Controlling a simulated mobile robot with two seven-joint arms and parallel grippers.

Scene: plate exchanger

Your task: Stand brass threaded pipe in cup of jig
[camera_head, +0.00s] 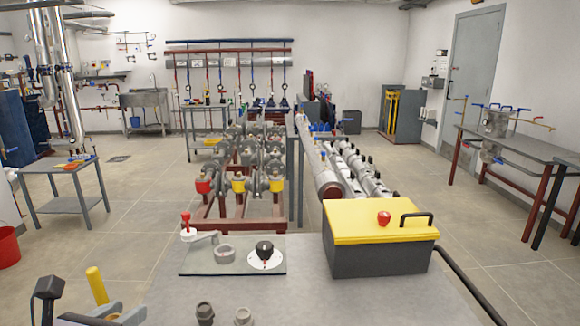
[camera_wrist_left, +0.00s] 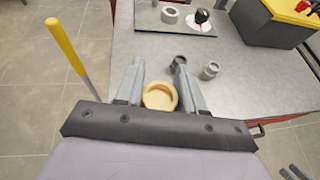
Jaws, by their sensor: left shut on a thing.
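The brass threaded pipe (camera_wrist_left: 160,96) shows in the left wrist view as a pale yellow ring, seen end-on. My left gripper (camera_wrist_left: 159,70) is shut on it, one grey finger on each side. Its thread and length are hidden. In the head view only part of this gripper (camera_head: 125,318) shows at the bottom left, and I cannot make out the pipe there. The jig (camera_head: 210,267) is a flat grey plate on the table, ahead and to the right of the gripper. Its round cup (camera_head: 225,253) looks empty; it also shows in the wrist view (camera_wrist_left: 170,14). My right gripper is not in view.
A red-knobbed lever (camera_head: 187,225) and a black-knobbed dial (camera_head: 264,253) flank the cup. Two grey fittings (camera_head: 204,313) (camera_head: 243,317) stand near the table's front. A yellow-handled rod (camera_head: 97,285) rises at the left. A yellow-lidded box (camera_head: 378,255) stands right of the jig.

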